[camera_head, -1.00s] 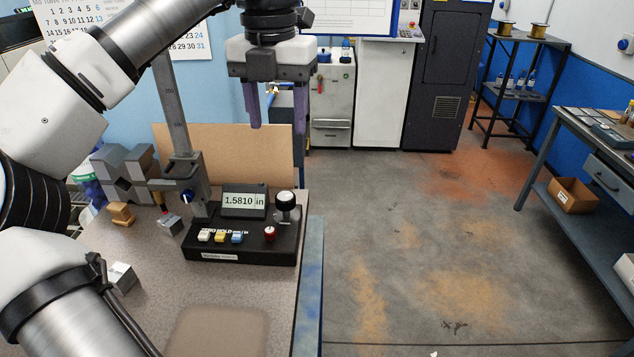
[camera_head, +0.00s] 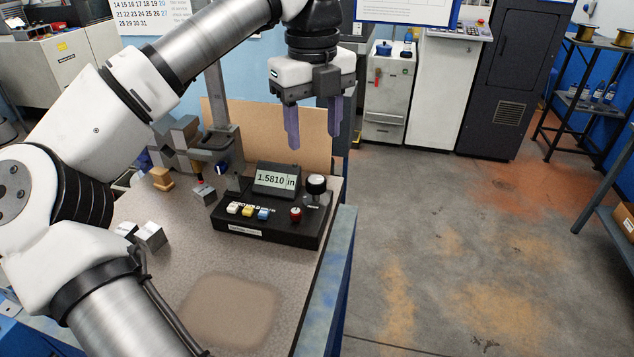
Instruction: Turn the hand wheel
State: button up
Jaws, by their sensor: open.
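The black digital gauge unit (camera_head: 272,225) stands on the bench, and its display reads 1.5810 in.
The unit has coloured buttons (camera_head: 248,211) and a red knob (camera_head: 295,214) in front. Grey metal blocks (camera_head: 178,143) and small blocks (camera_head: 150,236) stand at left. A tan board (camera_head: 250,125) stands behind. The bench's blue right edge (camera_head: 335,270) is close to the unit.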

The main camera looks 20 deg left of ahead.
aim_at(316, 179)
notch_tip(316, 179, down, 9)
jog(key=b, duration=0.5)
jog(key=shift+w+d+b, duration=0.1)
jog(key=shift+d+b, duration=0.05)
jog(key=shift+b, duration=0.2)
jog(key=c, duration=1)
jog(key=shift+o, duration=0.2)
jog(key=shift+m, duration=0.4)
